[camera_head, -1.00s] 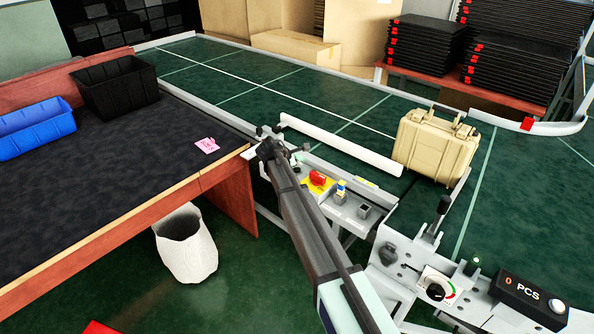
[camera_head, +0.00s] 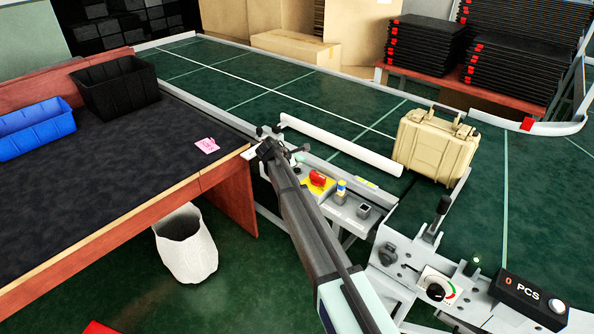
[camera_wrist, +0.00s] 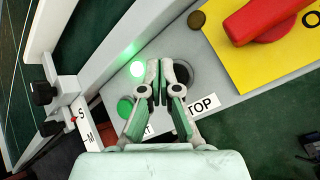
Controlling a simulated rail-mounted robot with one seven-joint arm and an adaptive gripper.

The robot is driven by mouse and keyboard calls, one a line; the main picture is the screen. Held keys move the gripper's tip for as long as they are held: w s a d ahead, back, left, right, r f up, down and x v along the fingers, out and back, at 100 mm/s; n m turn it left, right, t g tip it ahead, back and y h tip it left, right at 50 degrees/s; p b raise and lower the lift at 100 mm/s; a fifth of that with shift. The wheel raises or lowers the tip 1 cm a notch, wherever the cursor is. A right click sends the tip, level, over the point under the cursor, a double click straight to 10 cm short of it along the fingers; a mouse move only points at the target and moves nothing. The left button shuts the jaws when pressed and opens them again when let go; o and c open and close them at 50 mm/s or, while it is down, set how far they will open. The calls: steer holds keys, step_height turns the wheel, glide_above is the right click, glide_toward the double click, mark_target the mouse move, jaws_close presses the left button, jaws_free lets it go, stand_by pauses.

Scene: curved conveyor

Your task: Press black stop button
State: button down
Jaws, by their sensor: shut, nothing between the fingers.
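The black stop button (camera_wrist: 184,74) shows in the wrist view, partly hidden by my right finger. A "TOP" label (camera_wrist: 203,103), its first letter covered, sits below it on the grey panel. My gripper (camera_wrist: 160,86) is shut and empty. Its fingertips are over the panel, between a green button (camera_wrist: 125,108) on the left and the black button, very near the latter. I cannot tell whether they touch it. A lit green lamp (camera_wrist: 138,69) glows just left of the fingertips. In the head view my arm hides these buttons.
A red rotary switch (camera_wrist: 262,20) on a yellow plate (camera_wrist: 285,58) is at the upper right of the wrist view; it also shows in the head view (camera_head: 317,178). A tan case (camera_head: 432,146) stands on the green conveyor belt (camera_head: 225,85). A table (camera_head: 120,150) is at left.

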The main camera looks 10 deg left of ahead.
mark_target(296, 170)
steer(key=shift+f, duration=0.15)
steer(key=shift+f, duration=0.25)
steer(key=shift+f, duration=0.4)
stand_by(0.7)
steer(key=shift+r, duration=0.1)
steer(key=shift+r+p, duration=0.45)
steer(key=shift+r, duration=0.3)
steer(key=shift+r+p, duration=1.4)
steer(key=shift+r, duration=1.1)
steer(key=shift+a, duration=0.1)
